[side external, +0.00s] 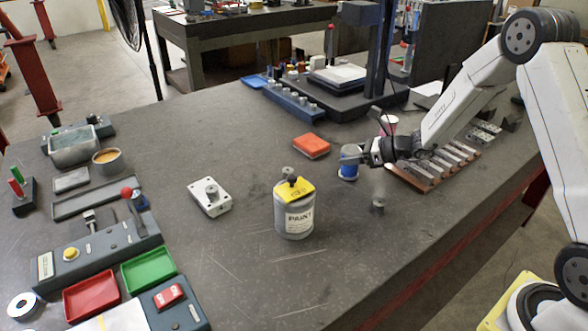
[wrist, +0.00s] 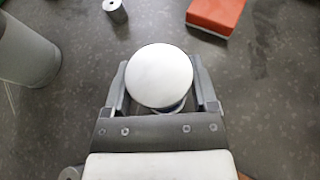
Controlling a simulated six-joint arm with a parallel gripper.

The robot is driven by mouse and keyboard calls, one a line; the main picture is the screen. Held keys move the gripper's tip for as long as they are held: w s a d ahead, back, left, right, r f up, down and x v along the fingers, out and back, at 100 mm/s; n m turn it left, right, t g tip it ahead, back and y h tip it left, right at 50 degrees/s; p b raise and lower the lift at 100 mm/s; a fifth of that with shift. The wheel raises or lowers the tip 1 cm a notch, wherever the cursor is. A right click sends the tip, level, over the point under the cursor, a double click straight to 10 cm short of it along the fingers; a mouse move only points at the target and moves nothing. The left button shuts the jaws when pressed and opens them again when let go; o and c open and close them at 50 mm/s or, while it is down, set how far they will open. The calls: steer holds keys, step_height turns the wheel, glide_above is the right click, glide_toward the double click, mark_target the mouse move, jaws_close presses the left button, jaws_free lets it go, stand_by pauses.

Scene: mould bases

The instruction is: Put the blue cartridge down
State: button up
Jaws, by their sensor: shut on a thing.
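The blue cartridge (side external: 347,173) is upright in my gripper (side external: 352,155), over the dark table right of the orange block. In the wrist view, the cartridge's round white top (wrist: 160,77) sits between the two fingers of my gripper (wrist: 162,88), with a little blue showing below its rim. The fingers are shut on its sides. I cannot tell whether its base touches the table.
The orange block (side external: 311,147) lies nearby. A paint can (side external: 294,220) with a yellow top stands to the left, nearer the camera. A small metal cylinder (side external: 378,206) stands in front. A rack of metal blocks (side external: 434,166) lies to the right. Bare table surrounds the cartridge's near side.

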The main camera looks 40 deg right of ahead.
steer(key=shift+f, duration=0.15)
steer(key=o, duration=1.3)
steer(key=shift+s+d+r, duration=0.35)
steer(key=shift+s, duration=0.05)
steer(key=v, duration=1.1)
steer(key=shift+a+f, duration=0.1)
steer(key=shift+a, duration=0.05)
